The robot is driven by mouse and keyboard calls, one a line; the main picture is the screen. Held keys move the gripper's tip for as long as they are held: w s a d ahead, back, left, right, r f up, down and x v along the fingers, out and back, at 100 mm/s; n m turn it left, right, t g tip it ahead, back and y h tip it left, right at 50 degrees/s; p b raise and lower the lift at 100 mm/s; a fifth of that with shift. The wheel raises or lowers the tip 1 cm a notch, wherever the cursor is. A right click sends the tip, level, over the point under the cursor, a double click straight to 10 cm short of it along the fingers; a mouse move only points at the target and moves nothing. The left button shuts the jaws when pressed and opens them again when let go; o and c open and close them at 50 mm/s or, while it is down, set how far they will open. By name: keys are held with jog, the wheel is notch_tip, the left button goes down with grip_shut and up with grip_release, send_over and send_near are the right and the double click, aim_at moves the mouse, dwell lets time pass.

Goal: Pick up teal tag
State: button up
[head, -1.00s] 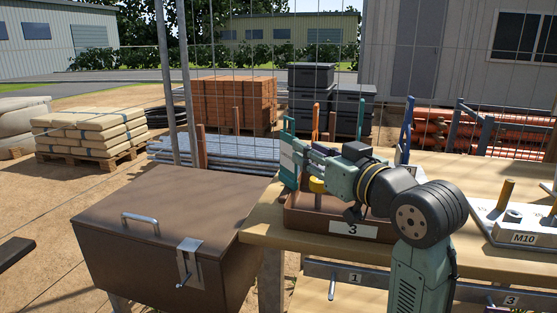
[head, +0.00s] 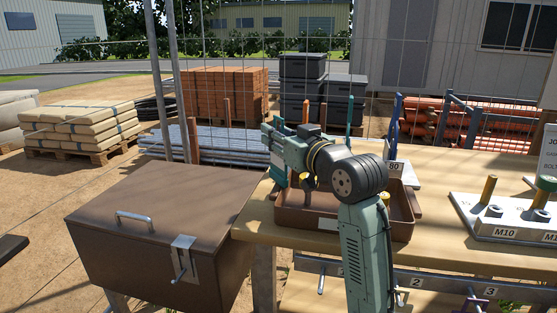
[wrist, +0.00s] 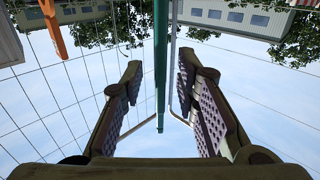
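The teal tag (head: 277,163) is a tall narrow upright piece at the left end of the brown tray (head: 306,219) on the wooden bench. In the wrist view it is a teal vertical strip (wrist: 160,62) between my fingers. My gripper (head: 277,140) reaches left over the tray at the tag's upper part. In the wrist view my gripper (wrist: 160,100) is open, with a finger on each side of the strip and visible gaps to both. My gripper hides part of the tag in the head view.
An orange upright (head: 306,110) and another teal upright (head: 350,115) stand behind my arm. A blue upright (head: 394,130) is further right. A bolt plate (head: 510,217) lies on the right of the bench. A brown lidded box (head: 160,205) stands left. A wire fence runs behind.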

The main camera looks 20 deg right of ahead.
grip_shut()
jog(key=shift+r, duration=0.15)
dwell(0.6)
